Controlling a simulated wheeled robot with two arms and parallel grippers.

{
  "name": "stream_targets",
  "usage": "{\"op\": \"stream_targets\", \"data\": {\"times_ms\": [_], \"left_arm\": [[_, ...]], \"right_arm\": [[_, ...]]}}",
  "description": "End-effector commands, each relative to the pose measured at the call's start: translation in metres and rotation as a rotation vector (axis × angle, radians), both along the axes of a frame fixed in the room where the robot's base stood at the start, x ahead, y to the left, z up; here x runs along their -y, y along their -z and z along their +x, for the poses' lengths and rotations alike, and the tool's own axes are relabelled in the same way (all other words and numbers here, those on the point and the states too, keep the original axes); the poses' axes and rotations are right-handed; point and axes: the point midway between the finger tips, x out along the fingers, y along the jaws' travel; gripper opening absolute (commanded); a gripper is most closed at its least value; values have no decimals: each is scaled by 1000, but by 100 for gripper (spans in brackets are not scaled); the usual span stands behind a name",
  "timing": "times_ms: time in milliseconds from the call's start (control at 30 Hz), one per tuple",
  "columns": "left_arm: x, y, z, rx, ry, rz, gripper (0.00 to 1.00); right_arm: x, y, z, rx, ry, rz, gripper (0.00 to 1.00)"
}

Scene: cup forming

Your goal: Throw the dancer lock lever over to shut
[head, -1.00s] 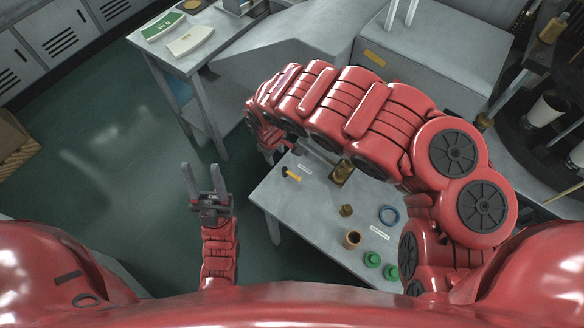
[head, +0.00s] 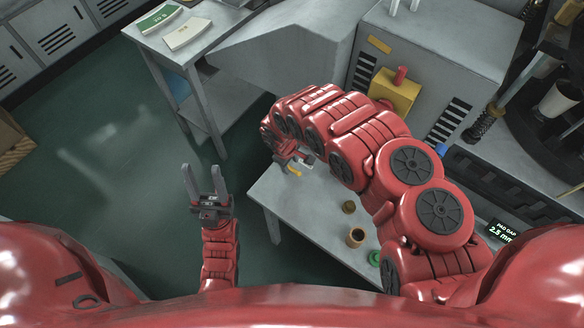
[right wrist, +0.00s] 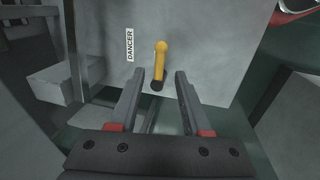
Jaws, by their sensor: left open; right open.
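The dancer lock lever (right wrist: 160,62) has a yellow handle and a dark pivot end. In the right wrist view it stands almost upright in the picture, beside a white "DANCER" label (right wrist: 129,45) on a grey surface. My right gripper (right wrist: 159,73) is open and empty. Its fingers lie left and right of the lever in that view, apart from it; the height gap cannot be told. In the head view the lever (head: 294,173) shows small below my right wrist, partly hidden. My left gripper (head: 200,168) is open and empty over the floor, away from the bench.
The grey bench (head: 280,196) also holds a small brown part (head: 348,207), a brown cup-like ring (head: 355,237) and a green part (head: 374,258). A grey machine with a yellow block (head: 393,92) and red knob stands behind my right arm. A side table (head: 205,40) holds cards.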

Motion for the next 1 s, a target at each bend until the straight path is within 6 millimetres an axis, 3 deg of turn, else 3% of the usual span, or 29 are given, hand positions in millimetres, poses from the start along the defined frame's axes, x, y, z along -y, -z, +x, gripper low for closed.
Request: {"op": "stream_targets", "data": {"times_ms": [300, 733, 767, 1000], "left_arm": [[0, -7, 0, -1, 0, 0, 48], [0, -8, 0, 0, 0, 0, 48], [0, -8, 0, -1, 0, 0, 48], [0, -8, 0, -1, 0, 0, 48]], "right_arm": [[2, 29, 5, 1, 2, 2, 48], [5, 36, 6, 2, 2, -2, 48], [5, 35, 6, 3, 2, -1, 46], [5, 35, 6, 3, 2, -1, 3]]}}
